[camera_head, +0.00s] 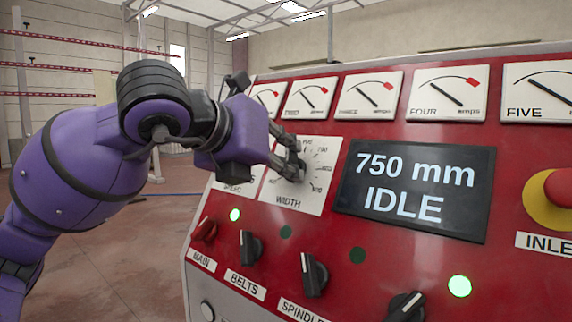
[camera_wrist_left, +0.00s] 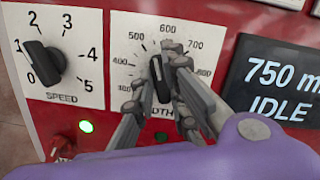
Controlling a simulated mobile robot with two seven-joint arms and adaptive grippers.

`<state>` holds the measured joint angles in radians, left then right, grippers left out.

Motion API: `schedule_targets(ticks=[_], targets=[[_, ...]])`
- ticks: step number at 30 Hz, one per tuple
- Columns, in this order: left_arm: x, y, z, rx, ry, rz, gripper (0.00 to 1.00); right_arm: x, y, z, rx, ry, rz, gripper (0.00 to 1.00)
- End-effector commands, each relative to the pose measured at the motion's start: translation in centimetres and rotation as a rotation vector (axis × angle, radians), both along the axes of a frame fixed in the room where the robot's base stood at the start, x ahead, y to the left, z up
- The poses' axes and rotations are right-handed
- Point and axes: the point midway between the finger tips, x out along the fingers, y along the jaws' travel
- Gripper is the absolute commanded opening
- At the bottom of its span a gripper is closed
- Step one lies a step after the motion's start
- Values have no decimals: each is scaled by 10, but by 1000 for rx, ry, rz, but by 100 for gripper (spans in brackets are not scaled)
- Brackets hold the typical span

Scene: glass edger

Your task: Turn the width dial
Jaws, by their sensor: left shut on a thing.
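The width dial (camera_wrist_left: 159,80) is a black knob on a white plate (camera_head: 287,195) marked WIDTH on the red panel. In the left wrist view its scale numbers run from about 300 to 800, and the knob stands nearly upright below the 500 and 600 marks. My left gripper (camera_head: 292,167) is shut on the dial, with a finger on each side of the knob in the left wrist view (camera_wrist_left: 161,82). In the head view the fingers mostly hide the knob. The display (camera_head: 415,191) reads 750 mm IDLE. My right gripper is not in view.
The speed dial (camera_wrist_left: 43,63) is left of the width dial. Below are the red MAIN switch (camera_head: 204,230), the BELTS knob (camera_head: 250,247), the SPINDLE knob (camera_head: 313,275) and lit green lamps (camera_head: 459,286). A red button (camera_head: 559,188) on yellow is at right. Gauges (camera_head: 449,93) line the top.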

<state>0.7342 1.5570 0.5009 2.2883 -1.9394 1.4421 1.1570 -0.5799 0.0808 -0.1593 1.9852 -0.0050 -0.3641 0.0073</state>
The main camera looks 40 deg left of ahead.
Motion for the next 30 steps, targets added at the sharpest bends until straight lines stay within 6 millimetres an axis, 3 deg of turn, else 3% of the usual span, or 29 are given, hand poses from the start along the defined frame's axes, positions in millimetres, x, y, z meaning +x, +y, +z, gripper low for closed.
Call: schedule_targets(ticks=[4, 5, 9, 20, 23, 30], targets=[[-1, 0, 1, 1, 3, 1, 0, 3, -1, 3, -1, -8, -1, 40], [-1, 0, 1, 1, 3, 1, 14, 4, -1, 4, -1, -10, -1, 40], [-1, 0, 0, 0, 3, 2, 31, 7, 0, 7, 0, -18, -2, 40], [-4, 0, 2, 0, 3, 2, 31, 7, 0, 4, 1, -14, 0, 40], [-14, 0, 6, -2, 0, 2, 31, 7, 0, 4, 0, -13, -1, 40], [-60, 1, 24, -1, -2, 1, 31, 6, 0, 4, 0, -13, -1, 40]])
